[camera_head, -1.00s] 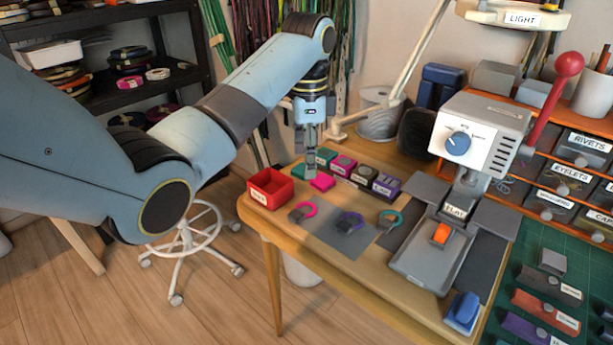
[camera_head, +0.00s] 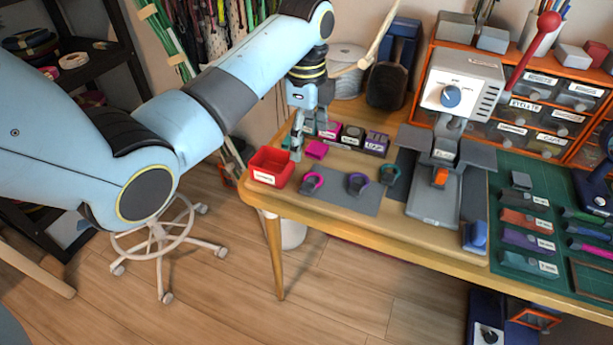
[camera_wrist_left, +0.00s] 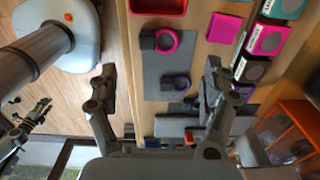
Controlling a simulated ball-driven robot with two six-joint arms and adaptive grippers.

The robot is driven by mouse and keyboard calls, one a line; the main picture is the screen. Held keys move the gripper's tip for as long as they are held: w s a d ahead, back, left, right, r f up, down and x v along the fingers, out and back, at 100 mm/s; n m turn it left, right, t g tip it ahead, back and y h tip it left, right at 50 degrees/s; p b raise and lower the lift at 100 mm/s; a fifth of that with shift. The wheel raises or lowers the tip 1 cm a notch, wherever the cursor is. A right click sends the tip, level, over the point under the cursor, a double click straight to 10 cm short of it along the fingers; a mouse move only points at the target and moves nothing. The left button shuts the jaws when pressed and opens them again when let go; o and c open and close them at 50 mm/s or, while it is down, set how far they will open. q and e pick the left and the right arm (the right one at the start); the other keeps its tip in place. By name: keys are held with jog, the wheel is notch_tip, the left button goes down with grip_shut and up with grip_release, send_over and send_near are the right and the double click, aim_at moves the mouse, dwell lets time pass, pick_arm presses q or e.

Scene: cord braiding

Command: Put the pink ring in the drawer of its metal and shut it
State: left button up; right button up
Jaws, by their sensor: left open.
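The pink ring (camera_head: 313,181) lies on the grey mat with a dark grey piece at its side; it also shows in the left wrist view (camera_wrist_left: 175,43). My left gripper (camera_head: 297,150) is open and empty, above the table by the red tray, behind and left of the ring. In the left wrist view the ring appears between and beyond the spread fingers (camera_wrist_left: 160,76). A cabinet of labelled drawers (camera_head: 524,104) stands at the back right; its drawers look shut and several labels are too small to read.
A purple ring (camera_head: 357,183) and a teal ring (camera_head: 390,173) lie right of the pink one. A red tray (camera_head: 271,168), a pink square (camera_head: 317,149) and labelled boxes (camera_head: 375,143) are close by. A grey press (camera_head: 460,90) stands to the right.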

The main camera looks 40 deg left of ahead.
pick_arm(q)
send_over(310, 182)
jog(key=f, duration=0.3)
jog(key=a+f, duration=0.1)
jog(key=f, duration=0.1)
jog(key=shift+f+b, duration=0.1)
jog(key=shift+b, duration=0.2)
jog(key=shift+d+f, duration=0.1)
jog(key=shift+f, duration=0.55)
jog(key=f, duration=0.3)
jog(key=shift+d+f+b, duration=0.35)
jog(key=shift+f, duration=0.35)
jog(key=c, duration=0.8)
pick_arm(e)
jog(key=shift+w+d+f, duration=0.25)
jog(key=shift+w+d, duration=0.2)
jog(key=shift+w, duration=0.1)
jog(key=shift+w+d+f, duration=0.2)
jog(key=shift+w+d, duration=0.2)
jog(key=shift+w, duration=0.1)
